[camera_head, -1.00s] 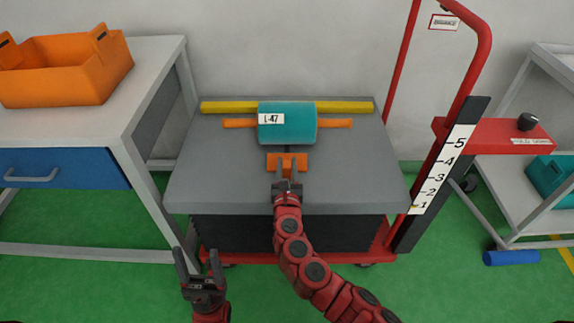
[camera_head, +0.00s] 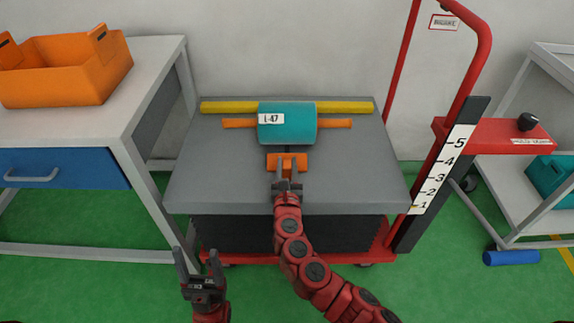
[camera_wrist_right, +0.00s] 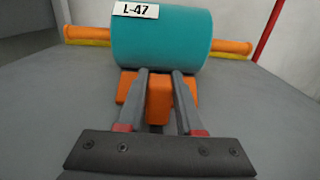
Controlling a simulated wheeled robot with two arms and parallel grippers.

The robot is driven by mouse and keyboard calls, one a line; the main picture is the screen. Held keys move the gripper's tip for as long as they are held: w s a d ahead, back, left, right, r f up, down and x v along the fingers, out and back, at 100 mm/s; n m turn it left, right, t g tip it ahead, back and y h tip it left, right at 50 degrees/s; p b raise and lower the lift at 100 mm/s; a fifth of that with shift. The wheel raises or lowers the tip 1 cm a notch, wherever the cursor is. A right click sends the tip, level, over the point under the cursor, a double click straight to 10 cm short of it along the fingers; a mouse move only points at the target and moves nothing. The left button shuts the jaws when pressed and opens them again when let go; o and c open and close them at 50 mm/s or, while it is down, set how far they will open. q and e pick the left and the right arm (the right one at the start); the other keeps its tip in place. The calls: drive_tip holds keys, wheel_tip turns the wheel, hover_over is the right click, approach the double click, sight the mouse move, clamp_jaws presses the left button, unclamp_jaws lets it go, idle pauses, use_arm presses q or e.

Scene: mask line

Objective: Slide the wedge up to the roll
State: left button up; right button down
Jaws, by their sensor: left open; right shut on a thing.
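The teal roll (camera_head: 287,128) with a white L-47 label lies on the grey top of the lift cart (camera_head: 225,180), with an orange bar end sticking out on each side. The orange wedge (camera_head: 287,158) is on the same top, right at the roll's near side. In the right wrist view the wedge (camera_wrist_right: 159,100) lies against the lower front of the roll (camera_wrist_right: 162,45); I cannot tell whether they touch. My right gripper (camera_head: 288,176) is shut on the wedge's raised middle part. My left gripper (camera_head: 199,264) is open and empty, low in front of the cart.
A yellow bar (camera_head: 230,107) runs behind the roll along the top's back edge. A table with an orange bin (camera_head: 70,78) is at left. The grey top is clear on both sides.

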sight(287, 161)
drive_tip(key=shift+w, duration=2.1)
drive_tip(key=c, duration=0.6)
unclamp_jaws()
drive_tip(key=shift+o, duration=0.2)
